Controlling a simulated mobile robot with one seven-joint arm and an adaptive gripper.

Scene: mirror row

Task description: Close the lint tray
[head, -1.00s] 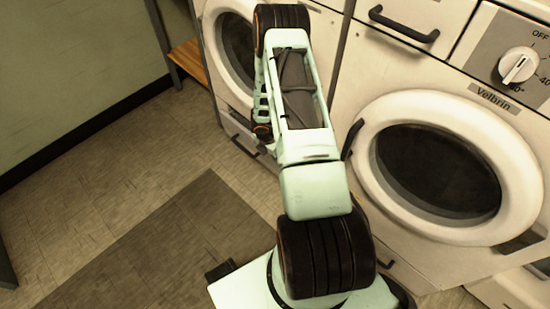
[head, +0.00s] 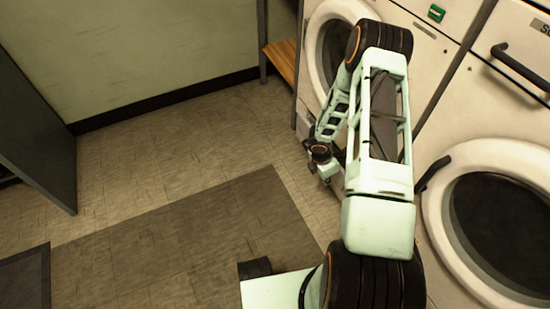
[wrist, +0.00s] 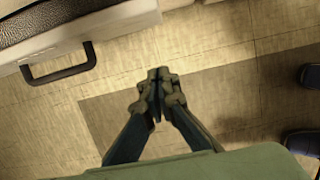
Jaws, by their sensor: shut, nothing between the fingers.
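In the wrist view the lint tray (wrist: 105,27) is at the upper left, a pale front with a dark bar handle (wrist: 60,76). A dark speckled surface shows behind its front edge, so it appears pulled out. My gripper (wrist: 158,76) is shut and empty, over the floor to the right of the handle and apart from it. In the head view my gripper (head: 325,170) is low beside the far machine (head: 318,50), and my arm hides most of that machine's lower front, so the tray cannot be made out there.
A nearer machine with a round door (head: 490,155) stands at the right. A wooden bench (head: 284,60) is beyond the far machine, and a grey panel (head: 35,120) at the left. The floor (head: 165,140) between is clear. Two dark shapes at the wrist view's right edge are unclear.

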